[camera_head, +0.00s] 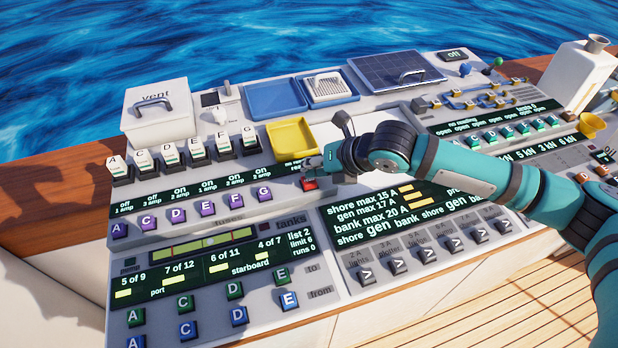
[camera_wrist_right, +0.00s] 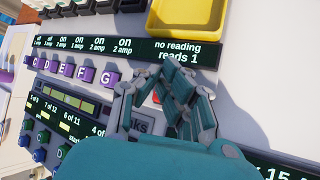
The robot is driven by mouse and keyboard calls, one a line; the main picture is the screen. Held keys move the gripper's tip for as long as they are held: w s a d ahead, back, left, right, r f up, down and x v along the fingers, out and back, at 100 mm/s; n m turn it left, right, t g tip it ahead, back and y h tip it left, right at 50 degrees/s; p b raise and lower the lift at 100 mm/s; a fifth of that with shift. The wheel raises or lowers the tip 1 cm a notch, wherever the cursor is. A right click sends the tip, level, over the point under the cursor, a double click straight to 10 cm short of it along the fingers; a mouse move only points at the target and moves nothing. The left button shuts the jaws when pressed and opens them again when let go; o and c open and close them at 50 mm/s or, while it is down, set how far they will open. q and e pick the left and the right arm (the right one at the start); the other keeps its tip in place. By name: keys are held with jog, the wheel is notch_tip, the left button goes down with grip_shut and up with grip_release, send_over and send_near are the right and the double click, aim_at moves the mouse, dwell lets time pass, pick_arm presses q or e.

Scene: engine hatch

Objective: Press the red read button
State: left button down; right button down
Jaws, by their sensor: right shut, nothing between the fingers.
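The red button (camera_head: 309,185) sits on the panel just below the yellow tray in the head view. My right gripper (camera_head: 311,170) reaches in from the right, its fingertips right at the button; I cannot tell whether they touch or press it. In the right wrist view the fingers of my right gripper (camera_wrist_right: 168,98) are shut and empty, and a sliver of the red button (camera_wrist_right: 156,97) shows between them. A dark display (camera_wrist_right: 175,52) above it reads "no reading" and "reads 1"; my gripper partly hides it in the head view. My left gripper is out of view.
Purple lettered buttons (camera_head: 207,208) lie left of the red button, with a row of switches (camera_head: 196,147) behind them. The yellow tray (camera_head: 292,137) is just behind my gripper. A white vent box (camera_head: 157,119) stands at the left, and a lever (camera_head: 343,121) rises beside my wrist.

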jog(key=shift+f, duration=0.85)
dwell(0.7)
jog(key=shift+r, duration=0.15)
jog(key=shift+r+p, duration=1)
jog(key=shift+r, duration=0.15)
notch_tip(320, 180, up, 5)
jog(key=p, duration=0.5)
notch_tip(320, 180, up, 7)
jog(key=p, duration=0.6)
jog(key=shift+f+p, duration=0.15)
jog(key=shift+p, duration=0.25)
